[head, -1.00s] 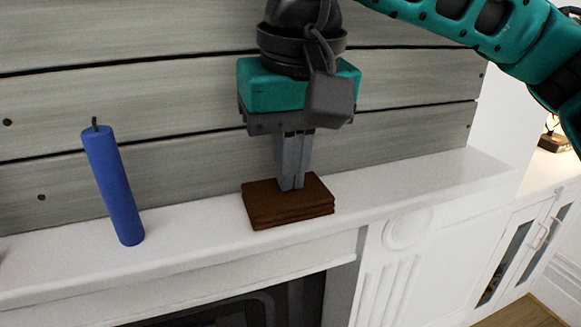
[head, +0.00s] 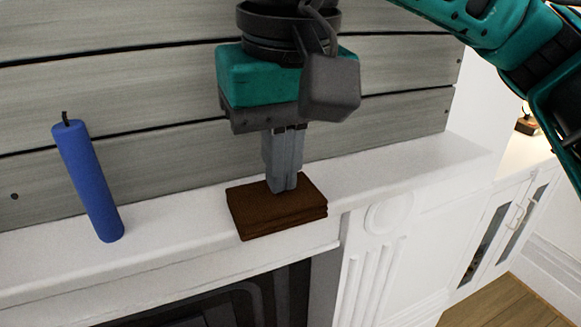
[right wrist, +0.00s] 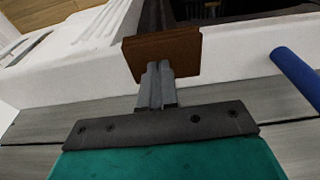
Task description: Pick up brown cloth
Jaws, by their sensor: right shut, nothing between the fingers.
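The brown cloth (head: 270,215) is a folded, layered stack lying on the white mantel, near its front edge. It also shows in the right wrist view (right wrist: 180,52). My right gripper (head: 284,190) points down at the cloth, its fingers shut together with nothing between them. The fingertips are at the top of the cloth, over its middle to back part; whether they touch it I cannot tell. In the right wrist view the gripper (right wrist: 157,68) overlaps the cloth's near edge. My left gripper is not in view.
A blue candle (head: 90,185) stands on the mantel (head: 160,235) left of the cloth. Grey plank wall (head: 130,95) rises behind. The dark fireplace opening (head: 250,300) lies below. The mantel right of the cloth is clear; a white cabinet (head: 505,225) stands at the right.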

